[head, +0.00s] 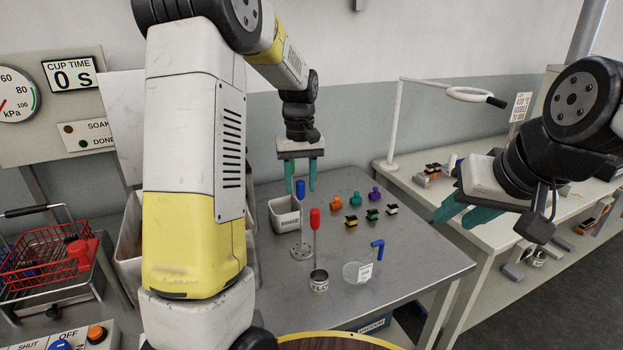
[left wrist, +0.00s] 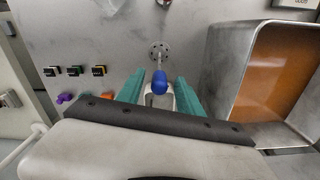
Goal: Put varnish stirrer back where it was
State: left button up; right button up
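A stirrer with a blue handle (head: 300,188) stands upright, its thin rod running down to a round perforated disc (head: 302,252) on the table. My left gripper (head: 301,184) is above it, pointing down, one teal finger on each side of the handle. The left wrist view shows the blue handle (left wrist: 160,87) between the fingers with gaps on both sides. A second stirrer with a red handle (head: 314,217) stands upright with its lower end at a small labelled tin (head: 319,281). My right gripper (head: 463,212) is open and empty at the right, away from the stirrers.
A pale labelled bin (head: 284,217) stands just left of the blue-handled stirrer. Several coloured connectors (head: 355,200) lie to the right. A clear cup (head: 354,272) and a blue bent piece (head: 377,247) are nearer the front.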

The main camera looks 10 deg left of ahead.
pick_arm(q)
jog(key=shift+r, duration=0.1)
notch_tip(320, 180, up, 12)
jog(key=s+d+f+m+t+h, duration=0.1)
jog(key=s+m+t, duration=0.3)
jog(key=s, duration=2)
jog(key=shift+d+m+t+h, duration=0.4)
jog(key=shift+d+t+h, duration=0.2)
jog(key=shift+t, duration=0.5)
jog(key=shift+s+a, duration=0.1)
jog(key=shift+a, duration=0.05)
